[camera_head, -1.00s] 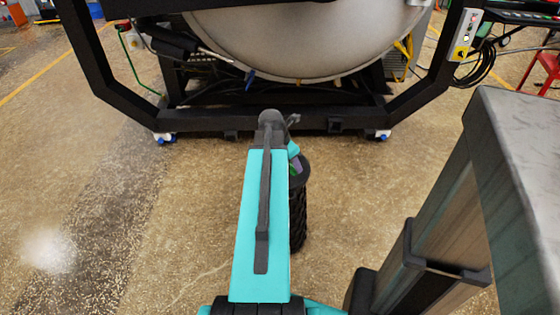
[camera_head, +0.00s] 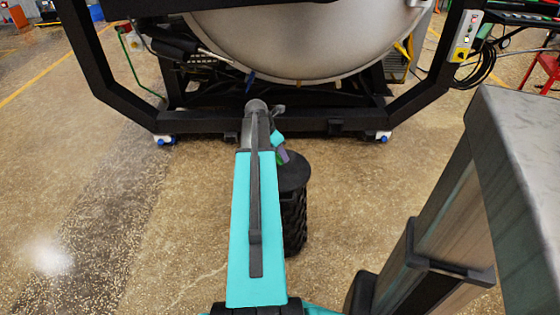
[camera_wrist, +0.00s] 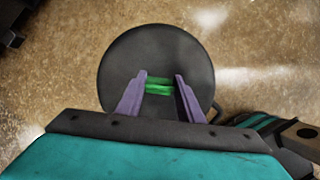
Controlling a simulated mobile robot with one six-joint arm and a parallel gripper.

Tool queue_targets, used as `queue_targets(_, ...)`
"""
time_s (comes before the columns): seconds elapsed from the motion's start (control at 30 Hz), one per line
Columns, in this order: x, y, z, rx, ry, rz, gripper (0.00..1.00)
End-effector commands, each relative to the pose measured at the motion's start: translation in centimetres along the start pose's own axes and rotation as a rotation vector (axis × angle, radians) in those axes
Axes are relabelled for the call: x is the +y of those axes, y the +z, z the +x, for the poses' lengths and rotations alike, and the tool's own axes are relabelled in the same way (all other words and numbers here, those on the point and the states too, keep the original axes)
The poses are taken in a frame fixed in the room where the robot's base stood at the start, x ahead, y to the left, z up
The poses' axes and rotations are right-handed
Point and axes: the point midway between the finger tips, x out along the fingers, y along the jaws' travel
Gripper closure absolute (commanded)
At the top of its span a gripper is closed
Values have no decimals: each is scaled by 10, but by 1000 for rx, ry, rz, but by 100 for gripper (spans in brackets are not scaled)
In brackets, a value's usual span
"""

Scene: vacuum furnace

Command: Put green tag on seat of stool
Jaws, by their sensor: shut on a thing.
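The stool has a round dark seat, seen in the wrist view (camera_wrist: 125,60) and, partly hidden by my arm, in the head view (camera_head: 294,176). Its dark, ridged body (camera_head: 294,222) stands on the floor. My gripper (camera_wrist: 160,82) has purple fingers and is shut on the green tag (camera_wrist: 159,86). In the wrist view the tag lies across the fingertips, over the seat. I cannot tell whether it touches the seat. In the head view the gripper (camera_head: 281,158) is at the far left part of the seat, and the tag is barely visible.
A large furnace with a rounded metal vessel (camera_head: 310,40) and a black frame (camera_head: 290,124) stands behind the stool. A grey metal-topped table or post (camera_head: 525,130) fills the right side. The speckled floor (camera_head: 130,190) is open to the left.

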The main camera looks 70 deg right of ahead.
Motion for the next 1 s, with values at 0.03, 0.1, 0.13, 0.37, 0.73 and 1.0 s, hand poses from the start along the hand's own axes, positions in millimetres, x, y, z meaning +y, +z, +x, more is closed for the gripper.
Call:
queue_targets(0.03,0,0,0,0,0,0,87)
queue_targets(0.1,0,0,0,0,0,0,87)
queue_targets(0.13,0,0,1,0,0,0,87)
queue_targets(0.37,-1,-8,19,1,-2,-1,87)
queue_targets(0.73,0,-13,33,0,0,0,87)
queue_targets(1.0,-1,-14,35,0,0,1,60)
